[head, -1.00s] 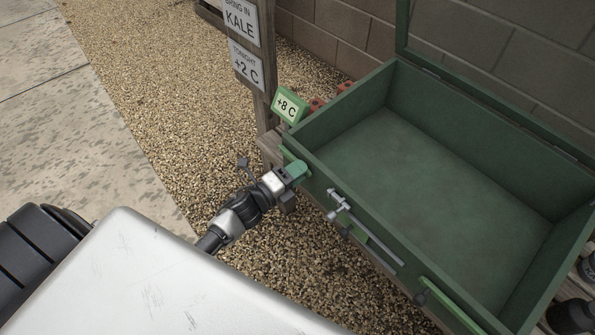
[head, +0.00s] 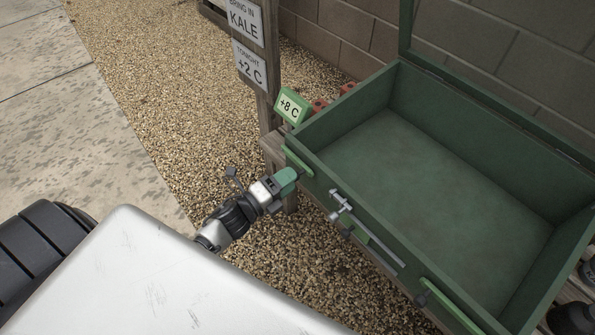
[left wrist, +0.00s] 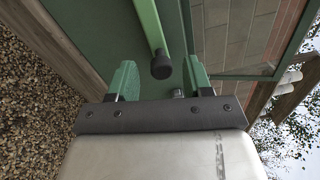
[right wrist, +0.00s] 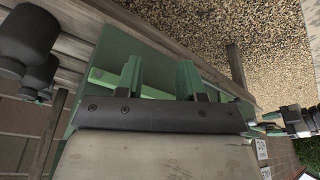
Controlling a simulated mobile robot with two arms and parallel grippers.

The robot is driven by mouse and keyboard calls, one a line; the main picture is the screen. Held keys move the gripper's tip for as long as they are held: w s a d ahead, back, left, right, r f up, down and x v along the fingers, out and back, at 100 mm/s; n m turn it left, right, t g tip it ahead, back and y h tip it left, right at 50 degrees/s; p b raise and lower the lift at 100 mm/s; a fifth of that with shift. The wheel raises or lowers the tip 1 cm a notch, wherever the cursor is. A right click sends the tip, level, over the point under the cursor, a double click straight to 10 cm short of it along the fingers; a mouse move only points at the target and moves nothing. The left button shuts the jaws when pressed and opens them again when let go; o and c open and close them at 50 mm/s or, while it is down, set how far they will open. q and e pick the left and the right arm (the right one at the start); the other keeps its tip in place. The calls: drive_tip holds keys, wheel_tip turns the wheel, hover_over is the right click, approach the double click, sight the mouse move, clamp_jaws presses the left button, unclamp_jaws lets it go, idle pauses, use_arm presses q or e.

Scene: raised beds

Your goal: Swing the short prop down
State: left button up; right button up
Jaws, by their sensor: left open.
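The green cold frame box (head: 480,278) stands open on a wooden bench. On its front wall are a light green bar (head: 298,162) at the left end, a grey metal rod (head: 372,240) in the middle and another light green bar (head: 452,306) at the right. No label tells which is the short prop. My left gripper (head: 294,176) is just in front of the left bar. In the left wrist view, a light green bar (left wrist: 149,24) with a black knob (left wrist: 161,65) points between its open, empty fingers. My right gripper (right wrist: 158,68) shows only in its wrist view, open and empty, near the box.
A post with signs (head: 250,65) and a green +8 C display (head: 291,106) stand close beyond the box's left end. Dark pots (head: 575,317) stand at the lower right. A block wall (head: 330,45) is behind; gravel (head: 170,90) lies open at left.

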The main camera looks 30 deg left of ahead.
use_arm(q)
drive_tip(key=v, duration=0.6)
drive_tip(key=shift+s+a, duration=0.2)
drive_tip(key=shift+s, duration=0.1)
drive_tip(key=shift+w+n, duration=0.1)
drive_tip(key=shift+n, duration=0.2)
